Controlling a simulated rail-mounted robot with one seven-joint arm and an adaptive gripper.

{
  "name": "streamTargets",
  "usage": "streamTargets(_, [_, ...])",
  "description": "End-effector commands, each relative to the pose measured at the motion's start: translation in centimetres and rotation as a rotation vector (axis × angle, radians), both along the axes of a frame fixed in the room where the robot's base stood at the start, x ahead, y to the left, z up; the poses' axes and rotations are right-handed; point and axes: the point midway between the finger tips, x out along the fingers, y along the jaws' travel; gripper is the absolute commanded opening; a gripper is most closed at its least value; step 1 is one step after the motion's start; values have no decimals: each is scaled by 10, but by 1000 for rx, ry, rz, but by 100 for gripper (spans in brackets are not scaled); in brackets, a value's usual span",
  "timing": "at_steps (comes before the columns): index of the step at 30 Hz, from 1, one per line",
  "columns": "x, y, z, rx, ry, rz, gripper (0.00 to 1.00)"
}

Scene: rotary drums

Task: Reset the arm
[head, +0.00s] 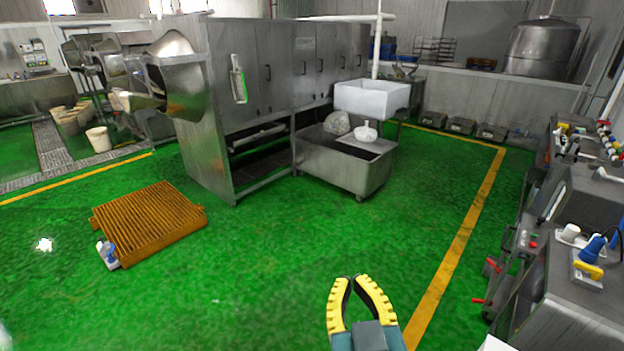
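My gripper (353,280) is at the bottom of the head view, right of centre, above the green floor. It has two yellow ridged fingers with dark inner sides, pointing away from me. The fingers lean in toward each other and their tips look close together. Whether the tips touch is not clear. No object shows between them. Most of my arm is out of view below the bottom edge.
An orange slatted pallet (148,222) lies on the floor at left. A steel cabinet (285,75) and wheeled metal cart (345,165) stand ahead, with a white tub (371,98) behind. The middle floor is clear.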

Motion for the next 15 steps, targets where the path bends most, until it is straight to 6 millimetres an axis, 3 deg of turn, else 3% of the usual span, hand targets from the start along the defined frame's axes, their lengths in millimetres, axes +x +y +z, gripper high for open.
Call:
streamTargets(1, [-12, 13, 35, 7, -97, 18, 0])
streamTargets(3, [-33, 22, 76, 23, -221, 27, 0])
streamTargets(7, [-88, 15, 139, 69, -448, 4, 0])
streamTargets(8, [-92, 13, 155, 111, -488, 5, 0])
streamTargets(9, [-89, 13, 184, 106, -474, 5, 0])
streamTargets(15, [-88, 13, 261, 113, -468, 4, 0])
